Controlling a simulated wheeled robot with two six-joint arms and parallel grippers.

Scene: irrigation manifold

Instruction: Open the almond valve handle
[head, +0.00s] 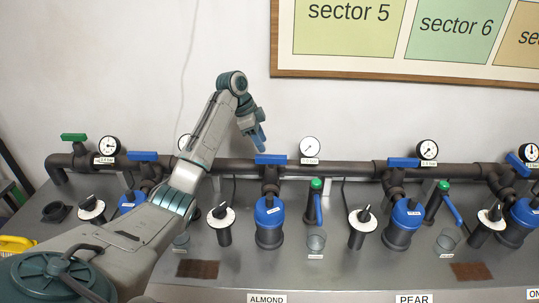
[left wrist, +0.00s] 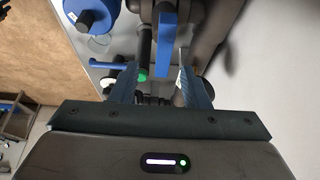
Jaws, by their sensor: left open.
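The almond valve handle (head: 271,160) is a blue lever above the ALMOND label (head: 266,298). It lies level along the dark main pipe, crosswise to the branch that drops to a blue-capped filter (head: 269,213). My left gripper (head: 260,140) is just above the handle, pointing down. Its jaws are open and empty. In the left wrist view, a blue lever (left wrist: 166,42) shows ahead, in line with the gap between the two fingers (left wrist: 158,76). I cannot tell whether they touch it. My right gripper is in neither view.
Other blue levers sit along the pipe, at left (head: 143,156) and right (head: 403,162). Pressure gauges (head: 309,147) stand above it. Black-knobbed dials (head: 221,215) and green-capped posts (head: 317,184) stand on the grey bench. A framed sector board (head: 400,73) hangs behind.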

